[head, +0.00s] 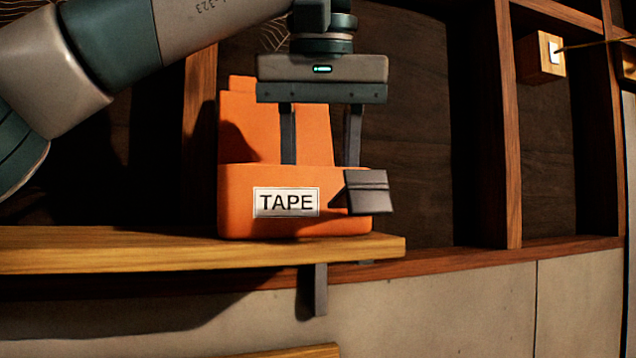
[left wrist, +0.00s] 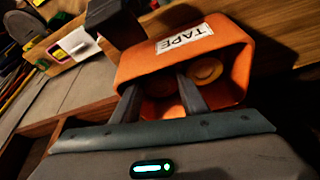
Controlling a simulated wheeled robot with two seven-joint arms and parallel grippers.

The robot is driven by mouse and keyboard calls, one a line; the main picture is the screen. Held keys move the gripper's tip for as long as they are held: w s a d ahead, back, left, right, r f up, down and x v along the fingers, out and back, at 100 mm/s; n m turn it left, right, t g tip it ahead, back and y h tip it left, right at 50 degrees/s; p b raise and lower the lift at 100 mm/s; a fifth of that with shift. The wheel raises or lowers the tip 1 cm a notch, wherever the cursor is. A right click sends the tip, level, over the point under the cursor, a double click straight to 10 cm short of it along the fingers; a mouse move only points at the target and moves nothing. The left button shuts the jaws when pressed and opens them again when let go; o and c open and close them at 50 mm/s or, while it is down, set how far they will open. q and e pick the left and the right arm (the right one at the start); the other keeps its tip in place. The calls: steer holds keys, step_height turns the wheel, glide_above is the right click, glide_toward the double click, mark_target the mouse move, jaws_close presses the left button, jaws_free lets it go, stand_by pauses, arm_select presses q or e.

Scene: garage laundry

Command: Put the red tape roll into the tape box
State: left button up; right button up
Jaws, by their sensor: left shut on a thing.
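The orange tape box (head: 240,215) with a white TAPE label stands on the wooden shelf in the head view. It also shows in the left wrist view (left wrist: 140,68), with its mouth facing my gripper. My left gripper (head: 320,158) is above the box, and its two fingers reach down into it. In the left wrist view a reddish-orange piece, seemingly the red tape roll (left wrist: 165,107), shows between the fingers; most of it is hidden and dim. A yellow-orange roll (left wrist: 205,70) lies inside the box beside the fingers. My right gripper is not in view.
A dark grey block (head: 367,190) sits at the box's front right corner. The shelf (head: 120,250) ends just right of the box. A vertical post (head: 495,120) stands further right.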

arm_select(q)
steer(key=o, duration=0.9)
steer(key=shift+o, duration=1.1)
steer(key=shift+a, duration=0.35)
steer(key=shift+d, duration=0.15)
steer(key=shift+r, duration=0.1)
